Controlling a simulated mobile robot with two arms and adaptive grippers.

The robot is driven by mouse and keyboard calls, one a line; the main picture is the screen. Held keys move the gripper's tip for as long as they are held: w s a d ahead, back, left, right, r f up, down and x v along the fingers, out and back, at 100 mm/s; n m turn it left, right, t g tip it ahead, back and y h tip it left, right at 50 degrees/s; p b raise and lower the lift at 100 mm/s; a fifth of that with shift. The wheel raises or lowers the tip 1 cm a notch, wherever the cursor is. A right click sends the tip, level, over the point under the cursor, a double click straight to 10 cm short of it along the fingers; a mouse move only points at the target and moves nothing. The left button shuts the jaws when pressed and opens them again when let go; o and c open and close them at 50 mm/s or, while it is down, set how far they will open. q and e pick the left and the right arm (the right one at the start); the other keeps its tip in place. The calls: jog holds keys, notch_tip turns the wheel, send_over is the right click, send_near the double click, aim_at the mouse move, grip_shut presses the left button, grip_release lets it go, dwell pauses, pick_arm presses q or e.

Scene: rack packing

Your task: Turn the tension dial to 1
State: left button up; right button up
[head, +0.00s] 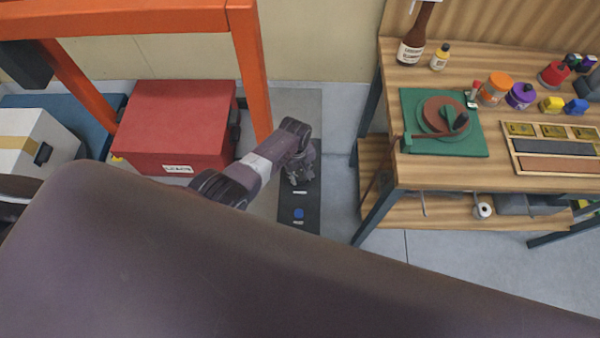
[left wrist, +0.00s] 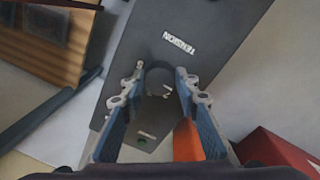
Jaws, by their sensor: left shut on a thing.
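My left gripper (head: 299,178) is at the panel. In the left wrist view its two blue-padded fingers (left wrist: 162,82) are on either side of the dial and shut on it. White marks show by the dial, but its setting cannot be read. The dial is hidden in the head view. My right gripper is not in view.
A blue button (head: 298,213) is on the panel below my left gripper. An orange frame (head: 250,65) and a red box (head: 175,125) stand left of it. A wooden workbench (head: 465,65) with a green turntable and jars stands right, with bare floor between.

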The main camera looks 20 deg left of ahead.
aim_at(298, 177)
pick_arm(q)
jog(key=shift+w+r+n, duration=0.15)
jog(key=shift+w+n, duration=0.05)
jog(key=shift+n, duration=0.1)
jog(key=o, duration=1)
jog(key=shift+o, duration=0.8)
jog(key=shift+s, duration=0.1)
notch_tip(298, 177, up, 12)
jog(key=shift+s+a, duration=0.3)
jog(key=shift+d, duration=0.1)
